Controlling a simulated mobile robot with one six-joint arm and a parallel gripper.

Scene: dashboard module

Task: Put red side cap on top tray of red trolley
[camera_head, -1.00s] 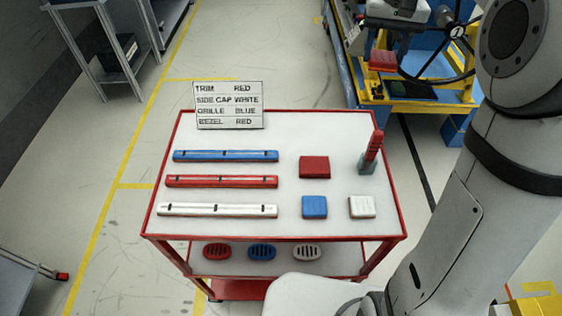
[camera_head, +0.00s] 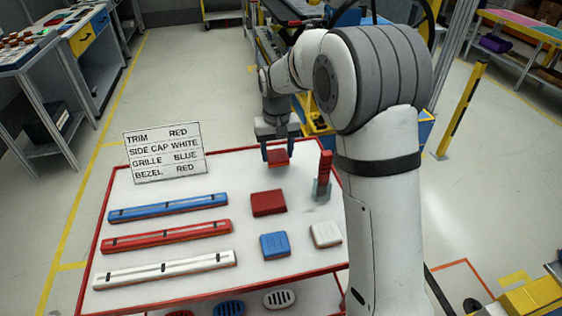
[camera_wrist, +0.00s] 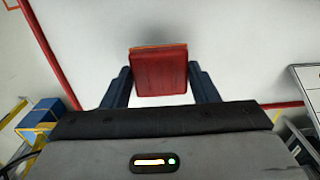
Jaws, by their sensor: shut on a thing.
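The red side cap (camera_head: 279,158) is held between the fingers of my gripper (camera_head: 278,153), over the back part of the top tray of the red trolley (camera_head: 228,172). In the wrist view the cap (camera_wrist: 160,74) sits between the two dark fingers of my gripper (camera_wrist: 160,80), with the white tray surface (camera_wrist: 250,40) behind it. A soft shadow shows on the tray near the cap; the cap looks just above the surface, but the exact gap is hard to tell.
The tray holds a red block (camera_head: 268,202), a blue cap (camera_head: 275,245), a white cap (camera_head: 326,235) and a red upright item (camera_head: 324,170) right of my gripper. Blue, red and white bars (camera_head: 167,235) lie left. A sign (camera_head: 164,152) stands at the back left.

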